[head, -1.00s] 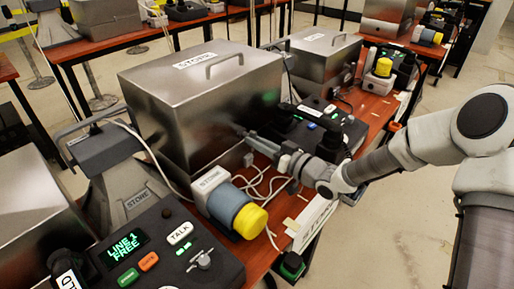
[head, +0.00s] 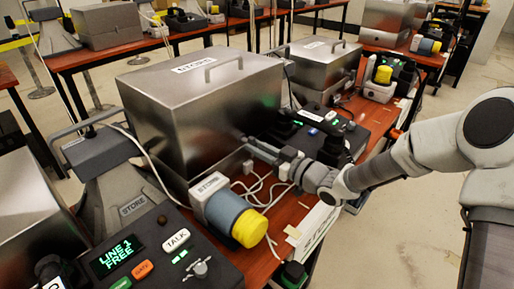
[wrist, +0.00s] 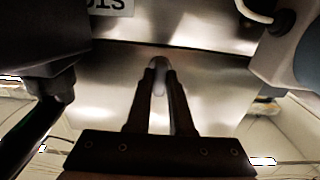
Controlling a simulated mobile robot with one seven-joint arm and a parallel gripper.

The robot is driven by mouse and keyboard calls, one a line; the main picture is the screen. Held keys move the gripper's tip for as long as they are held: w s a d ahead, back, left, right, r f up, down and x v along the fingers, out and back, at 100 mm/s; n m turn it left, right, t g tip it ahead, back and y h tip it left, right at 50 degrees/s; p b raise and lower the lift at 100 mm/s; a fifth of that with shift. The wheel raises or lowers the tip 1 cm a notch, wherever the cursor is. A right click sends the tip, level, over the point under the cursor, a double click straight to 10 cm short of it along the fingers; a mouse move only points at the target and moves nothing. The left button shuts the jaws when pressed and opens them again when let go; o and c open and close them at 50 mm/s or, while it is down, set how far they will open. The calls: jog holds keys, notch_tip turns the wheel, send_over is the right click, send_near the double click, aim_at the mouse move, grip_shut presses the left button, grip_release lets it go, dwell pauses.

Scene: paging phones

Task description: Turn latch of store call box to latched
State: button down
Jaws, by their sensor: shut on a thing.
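The store call box (head: 200,105) is a large brushed-steel box with a STORE label and a bar handle on its lid, on the red-brown table. The lid looks closed. My gripper (head: 248,141) reaches in from the right to the lower part of its front face. In the wrist view my gripper (wrist: 160,84) has both fingers pointing at the steel face and shut on a small, pale, rounded piece, the latch (wrist: 159,76). The fingers cover most of the latch, so its angle is unclear. In the head view the latch is hidden behind the fingertips.
White cables (head: 258,192) lie between. A black console (head: 330,125) is right behind the wrist, and a LINE 1 FREE console (head: 160,255) is at front left.

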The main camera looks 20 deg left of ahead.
jog(key=c, duration=0.8)
grip_release()
jog(key=p+v, duration=0.4)
jog(key=v, duration=1.3)
jog(key=shift+d, duration=0.25)
jog(key=shift+s+r, duration=0.1)
